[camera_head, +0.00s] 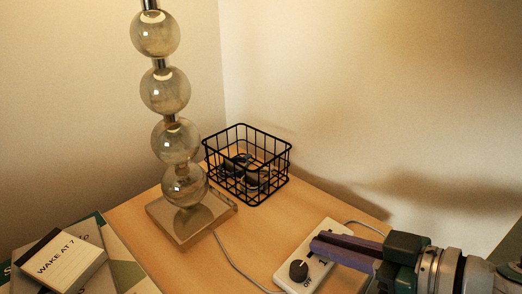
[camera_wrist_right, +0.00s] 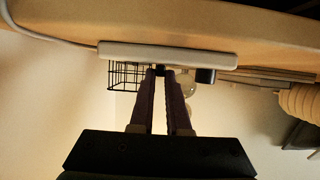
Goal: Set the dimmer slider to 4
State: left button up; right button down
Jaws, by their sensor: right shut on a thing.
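The dimmer (camera_head: 290,258) is a white plate on the wooden table, with a round black knob (camera_head: 298,269) and the printed word "OFF" near its front end. My right gripper (camera_head: 317,244) reaches in from the right with purple fingers over the plate. In the right wrist view, the dimmer plate (camera_wrist_right: 165,50) appears upside down, and my right gripper's fingertips (camera_wrist_right: 160,72) are shut on the small dark slider (camera_wrist_right: 159,69). The fingers hide the slider and most of its scale in the head view, so its setting cannot be read. My left gripper is not in view.
A glass-ball lamp (camera_head: 170,140) stands on a square base left of the dimmer. A black wire basket (camera_head: 247,165) holding small items is behind. A "WAKE AT 7" box (camera_head: 62,260) lies on books at front left. A cord (camera_head: 232,262) crosses the table.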

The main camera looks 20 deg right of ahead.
aim_at(346, 230)
dwell(0.8)
jog(key=shift+w+d, duration=0.1)
jog(key=shift+d, duration=0.1)
jog(key=d, duration=0.1)
jog(key=w+d, duration=0.1)
jog(key=d, duration=0.1)
jog(key=shift+w+d, duration=0.15)
jog(key=shift+f, duration=0.1)
jog(key=c, duration=1.3)
grip_release()
jog(key=o, duration=0.4)
jog(key=shift+d, duration=0.15)
